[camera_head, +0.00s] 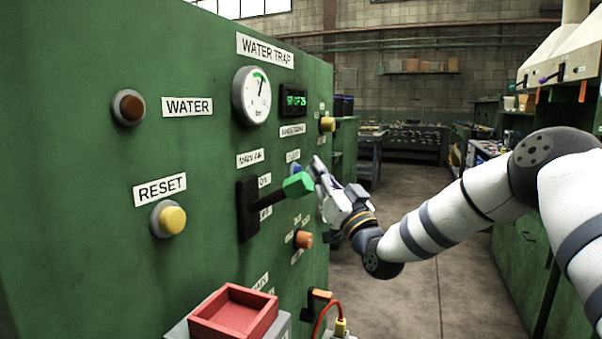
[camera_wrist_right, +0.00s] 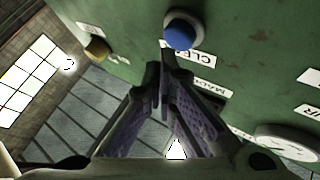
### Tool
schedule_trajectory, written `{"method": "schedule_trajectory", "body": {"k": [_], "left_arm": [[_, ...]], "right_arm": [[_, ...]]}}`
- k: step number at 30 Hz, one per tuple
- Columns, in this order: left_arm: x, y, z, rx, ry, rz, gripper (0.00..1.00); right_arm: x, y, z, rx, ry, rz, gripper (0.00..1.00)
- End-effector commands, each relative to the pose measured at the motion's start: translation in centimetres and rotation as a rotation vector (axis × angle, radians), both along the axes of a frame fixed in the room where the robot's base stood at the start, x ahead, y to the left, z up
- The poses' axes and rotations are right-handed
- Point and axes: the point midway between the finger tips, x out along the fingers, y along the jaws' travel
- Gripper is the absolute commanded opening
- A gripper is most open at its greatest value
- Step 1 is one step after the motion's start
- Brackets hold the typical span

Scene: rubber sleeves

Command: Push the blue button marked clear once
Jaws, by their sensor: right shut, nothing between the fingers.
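The blue button (camera_head: 295,169) sits on the green panel, partly hidden behind the green lever handle in the head view. In the right wrist view the blue button (camera_wrist_right: 179,33) stands in a grey ring, with a partly covered label (camera_wrist_right: 195,58) starting "CLE" beside it. My right gripper (camera_head: 316,162) is shut and empty, just right of the button. In the right wrist view its fingertips (camera_wrist_right: 162,62) lie just below the button in the picture; I cannot tell whether they touch it. My left gripper is not in view.
A lever with a green handle (camera_head: 297,185) sticks out close to my right gripper. An orange button (camera_head: 303,240) is below and a yellow one (camera_head: 327,124) above. A red tray (camera_head: 232,314) stands in front of the panel. The floor at right is open.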

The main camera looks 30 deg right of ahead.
Motion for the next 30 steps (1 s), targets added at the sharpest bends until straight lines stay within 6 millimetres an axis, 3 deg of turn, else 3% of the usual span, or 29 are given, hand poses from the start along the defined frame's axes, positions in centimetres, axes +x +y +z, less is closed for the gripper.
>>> {"method": "schedule_trajectory", "body": {"k": [30], "left_arm": [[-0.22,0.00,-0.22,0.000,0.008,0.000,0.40]], "right_arm": [[0.88,0.78,-0.06,-0.001,0.001,0.001,0.00]]}}
